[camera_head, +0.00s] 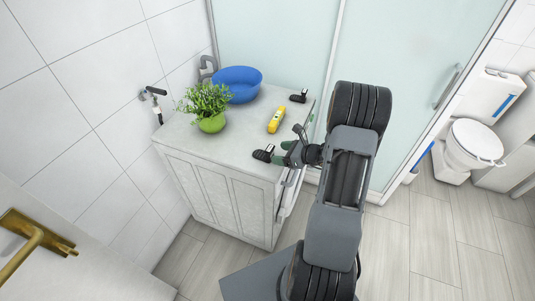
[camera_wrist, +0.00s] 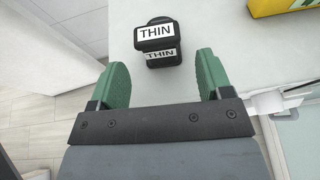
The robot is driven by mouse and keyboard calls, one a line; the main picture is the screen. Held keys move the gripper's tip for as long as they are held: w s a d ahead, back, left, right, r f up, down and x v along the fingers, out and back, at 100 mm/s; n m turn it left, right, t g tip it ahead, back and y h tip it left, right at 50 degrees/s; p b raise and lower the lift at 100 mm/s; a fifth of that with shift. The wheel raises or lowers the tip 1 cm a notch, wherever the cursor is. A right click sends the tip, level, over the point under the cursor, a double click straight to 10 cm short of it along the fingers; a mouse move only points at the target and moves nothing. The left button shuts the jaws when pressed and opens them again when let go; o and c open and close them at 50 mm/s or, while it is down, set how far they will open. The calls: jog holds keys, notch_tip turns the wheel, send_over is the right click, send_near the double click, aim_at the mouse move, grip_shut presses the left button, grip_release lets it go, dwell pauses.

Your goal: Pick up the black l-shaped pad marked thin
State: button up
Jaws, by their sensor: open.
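The black L-shaped pad marked THIN (camera_wrist: 158,60) lies on the light grey counter top, with white THIN labels on its upper and front faces. In the head view this pad (camera_head: 262,155) is near the cabinet's front right corner. My gripper (camera_wrist: 162,70) is open, its two green fingers apart with nothing between them. The pad is just beyond the fingertips, roughly centred between them. In the head view my gripper (camera_head: 287,152) is at the counter's right edge, beside the pad. A second, similar black piece (camera_head: 298,97) lies at the back right; its marking cannot be read.
A yellow box-like object (camera_head: 277,119) lies on the cabinet top (camera_head: 240,145) behind the pad. A green plant pot (camera_head: 212,124) and a blue bowl (camera_head: 238,84) stand further left and back. A glass panel (camera_head: 275,40) rises behind the cabinet.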

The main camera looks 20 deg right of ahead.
aim_at(272, 152)
jog(key=shift+p+x, duration=0.8)
jog(key=shift+x, duration=2.8)
jog(key=c, duration=0.8)
